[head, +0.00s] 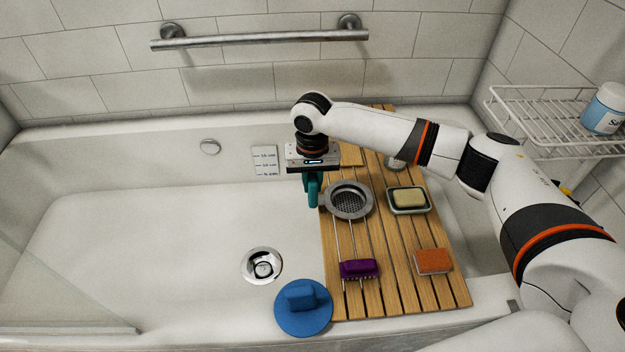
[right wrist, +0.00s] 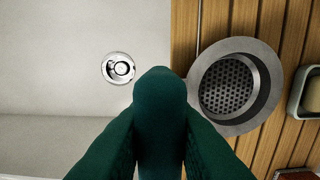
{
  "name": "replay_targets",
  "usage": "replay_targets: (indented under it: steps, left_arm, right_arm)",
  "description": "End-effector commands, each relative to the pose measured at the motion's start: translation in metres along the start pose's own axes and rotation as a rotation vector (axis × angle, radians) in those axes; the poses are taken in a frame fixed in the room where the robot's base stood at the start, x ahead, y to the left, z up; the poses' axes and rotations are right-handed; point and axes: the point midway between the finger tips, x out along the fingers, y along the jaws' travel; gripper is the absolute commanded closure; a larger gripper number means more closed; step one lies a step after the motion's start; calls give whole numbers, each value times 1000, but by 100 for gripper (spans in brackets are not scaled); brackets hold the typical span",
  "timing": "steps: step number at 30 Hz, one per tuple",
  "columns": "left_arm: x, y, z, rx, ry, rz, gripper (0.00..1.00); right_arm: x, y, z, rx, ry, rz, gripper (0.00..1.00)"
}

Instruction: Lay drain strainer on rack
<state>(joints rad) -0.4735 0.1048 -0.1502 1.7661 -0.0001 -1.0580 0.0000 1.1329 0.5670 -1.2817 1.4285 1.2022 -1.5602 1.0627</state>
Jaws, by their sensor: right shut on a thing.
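The drain strainer (head: 349,201) is a round grey metal dish with a perforated middle. It is over the left part of the slatted wooden rack (head: 410,256) that lies across the tub. My right gripper (head: 313,192), with teal fingers, is shut on the strainer's left edge. In the right wrist view the strainer (right wrist: 229,88) is right beside the fingers (right wrist: 160,95), which hide the gripped part. I cannot tell whether the strainer touches the slats. My left gripper is not in view.
On the wooden rack are a purple brush (head: 359,269) by thin metal rods, a soap dish (head: 408,200) and an orange sponge (head: 433,262). A blue disc with a grip (head: 303,308) is at the front. A wire shelf (head: 530,118) holds a bottle (head: 603,110). The tub floor around the drain (head: 262,265) is clear.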

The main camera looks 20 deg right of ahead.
Motion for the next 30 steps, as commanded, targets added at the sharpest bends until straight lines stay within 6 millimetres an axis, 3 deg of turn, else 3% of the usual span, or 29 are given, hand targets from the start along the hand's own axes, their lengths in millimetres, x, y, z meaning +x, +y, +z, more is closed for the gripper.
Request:
replay_targets:
  steps: [5,6,10,21,23,30]
  left_arm:
    - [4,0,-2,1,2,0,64]
    - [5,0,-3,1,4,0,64]
    - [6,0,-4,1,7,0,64]
    - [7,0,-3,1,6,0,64]
    - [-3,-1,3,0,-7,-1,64]
    - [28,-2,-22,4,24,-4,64]
  right_arm:
    - [2,0,0,0,0,0,100]
    - [2,0,0,0,0,0,77]
    - [2,0,0,0,0,0,58]
    - [0,0,0,0,-1,1,58]
    - [-2,0,0,0,-1,1,58]
    - [-58,1,0,0,-2,3,58]
